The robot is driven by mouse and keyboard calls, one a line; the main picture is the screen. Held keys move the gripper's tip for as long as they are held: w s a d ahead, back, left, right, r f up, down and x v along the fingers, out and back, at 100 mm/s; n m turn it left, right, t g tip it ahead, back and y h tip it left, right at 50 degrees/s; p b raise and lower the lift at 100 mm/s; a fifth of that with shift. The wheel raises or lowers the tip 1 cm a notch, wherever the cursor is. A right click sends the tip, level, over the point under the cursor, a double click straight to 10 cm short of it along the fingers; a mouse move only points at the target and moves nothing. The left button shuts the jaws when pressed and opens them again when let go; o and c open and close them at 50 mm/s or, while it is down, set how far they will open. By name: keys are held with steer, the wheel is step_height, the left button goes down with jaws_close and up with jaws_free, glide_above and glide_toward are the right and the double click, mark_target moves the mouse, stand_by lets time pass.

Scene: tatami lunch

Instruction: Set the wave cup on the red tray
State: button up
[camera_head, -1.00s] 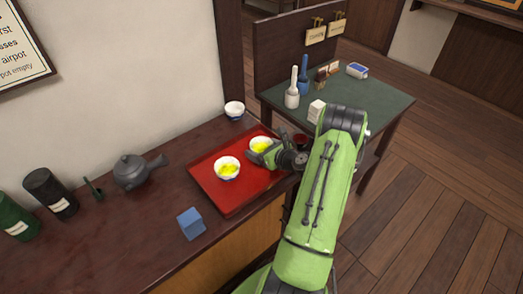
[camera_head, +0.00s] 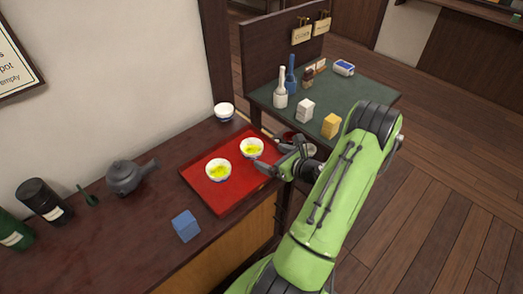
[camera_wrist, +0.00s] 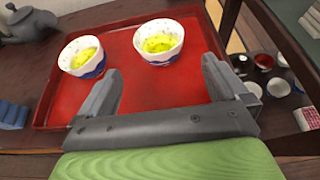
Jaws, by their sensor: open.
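The red tray (camera_head: 222,197) lies on the dark counter and also shows in the wrist view (camera_wrist: 140,97). Two white cups with blue patterning and yellow-green tea stand upright on it: a left cup (camera_head: 218,170) and a right cup (camera_head: 252,148). In the wrist view the left cup (camera_wrist: 83,56) and right cup (camera_wrist: 159,42) show blue patches low on their sides; I cannot tell for certain which is the wave cup. My gripper (camera_wrist: 161,80) is open and empty over the tray's near edge, apart from both cups. It also shows in the head view (camera_head: 279,158).
A blue-rimmed white cup (camera_head: 224,111) stands behind the tray. A teapot (camera_head: 125,177), dark canister (camera_head: 44,201) and blue block (camera_head: 186,226) stand to the left. A green table (camera_head: 360,93) with bottles and boxes is at right. Several bowls (camera_wrist: 264,62) sit below the tray's right side.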

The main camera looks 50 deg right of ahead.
steer(key=shift+s+r, duration=0.2)
steer(key=shift+s, duration=0.3)
steer(key=w+a+r+n+g+y, duration=0.3)
steer(key=a+r+n, duration=0.2)
steer(key=a+n, duration=0.6)
steer(key=w+a+r+n+g+y, duration=0.25)
steer(key=a+r+n+g, duration=0.2)
steer(key=a+n, duration=0.6)
steer(key=s+a+r+n+h, duration=0.2)
steer(key=s+a+r+n, duration=0.3)
steer(key=s+n, duration=0.2)
steer(key=s+a+r+n+h, duration=0.2)
steer(key=s+a+r+n, duration=0.3)
steer(key=s+n, duration=0.3)
steer(key=shift+s+a+r+n, duration=0.15)
steer(key=shift+a+n, duration=0.05)
steer(key=shift+n, duration=0.15)
steer(key=shift+g, duration=0.25)
step_height(320, 180, up, 12)
steer(key=p, duration=1.2)
steer(key=shift+r, duration=0.15)
